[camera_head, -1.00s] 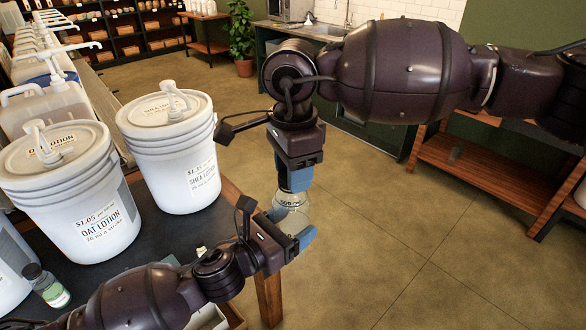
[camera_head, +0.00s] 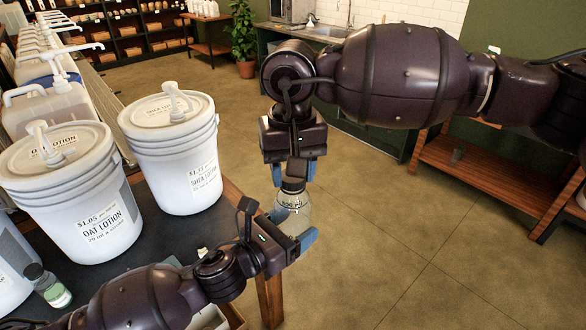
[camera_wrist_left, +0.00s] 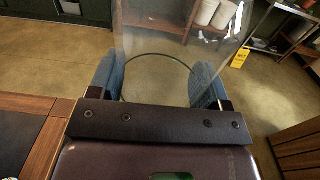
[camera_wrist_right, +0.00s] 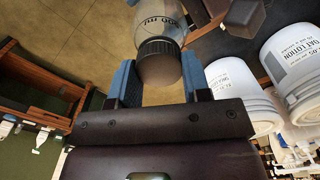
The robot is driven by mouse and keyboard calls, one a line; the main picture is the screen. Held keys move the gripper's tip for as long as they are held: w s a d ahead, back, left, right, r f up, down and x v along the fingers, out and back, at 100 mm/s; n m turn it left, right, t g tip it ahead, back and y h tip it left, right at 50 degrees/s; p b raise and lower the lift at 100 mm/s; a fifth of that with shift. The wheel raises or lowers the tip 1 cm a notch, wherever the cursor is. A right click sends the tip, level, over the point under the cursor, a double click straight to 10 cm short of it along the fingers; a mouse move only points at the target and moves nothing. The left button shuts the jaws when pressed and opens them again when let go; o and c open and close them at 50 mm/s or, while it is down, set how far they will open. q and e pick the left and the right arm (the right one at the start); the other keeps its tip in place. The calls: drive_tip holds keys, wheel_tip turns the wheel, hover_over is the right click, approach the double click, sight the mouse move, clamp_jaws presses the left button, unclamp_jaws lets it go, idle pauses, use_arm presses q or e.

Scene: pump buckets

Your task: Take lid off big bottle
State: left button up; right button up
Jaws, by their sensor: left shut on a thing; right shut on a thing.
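The big bottle (camera_head: 293,212) is clear, with "500 ml" print, and stands upright in the air beyond the table edge. Its dark ribbed lid (camera_head: 293,184) sits at the bottle's neck; I see no gap between them. My left gripper (camera_head: 292,226) is shut around the bottle's body from the side. The clear bottle wall (camera_wrist_left: 165,45) fills the space between its blue fingers in the left wrist view. My right gripper (camera_head: 294,173) points down from above, its blue fingers on both sides of the lid, shut on it. The lid (camera_wrist_right: 159,62) also shows in the right wrist view, touching the bottle (camera_wrist_right: 158,22).
A dark table (camera_head: 150,228) at the left bears large white lotion buckets (camera_head: 172,150) with pumps and a small dark-capped bottle (camera_head: 48,287). A wooden shelf unit (camera_head: 490,185) stands at the right. The floor between is clear.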

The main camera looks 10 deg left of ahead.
drive_tip(key=shift+w+n, duration=0.1)
drive_tip(key=shift+n, duration=0.5)
drive_tip(key=shift+r, duration=0.15)
drive_tip(key=shift+r, duration=0.7)
drive_tip(key=shift+r, duration=0.3)
